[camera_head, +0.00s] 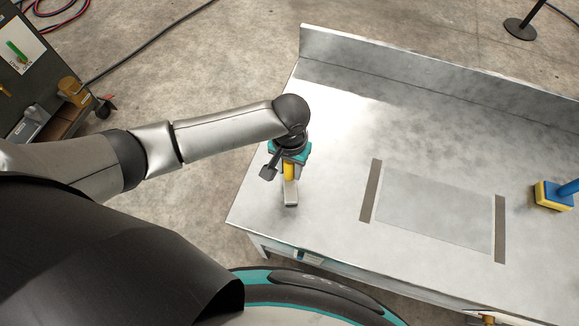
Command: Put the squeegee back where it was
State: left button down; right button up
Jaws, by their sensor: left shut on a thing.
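My left gripper (289,157) is over the left end of the metal table (330,215), pointing down. It is shut on the squeegee (290,190), which shows as a yellow part close to the fingers and a pale grey part below it. The rest of the squeegee is hidden by the gripper. I cannot tell whether it touches the table top. My right gripper is not in view.
A pale rectangular sheet (435,210) lies between two dark strips on the table. A yellow-and-blue block with a blue handle (553,195) stands at the right. A raised metal lip (440,75) runs along the far edge. A dark cart (40,80) stands at the left.

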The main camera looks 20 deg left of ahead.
pick_arm(q)
jog(key=shift+f, duration=0.1)
jog(key=c, duration=0.5)
grip_release()
notch_tip(320, 180, up, 12)
jog(key=p, duration=0.2)
jog(key=shift+r+p, duration=0.2)
jog(key=shift+p, duration=0.1)
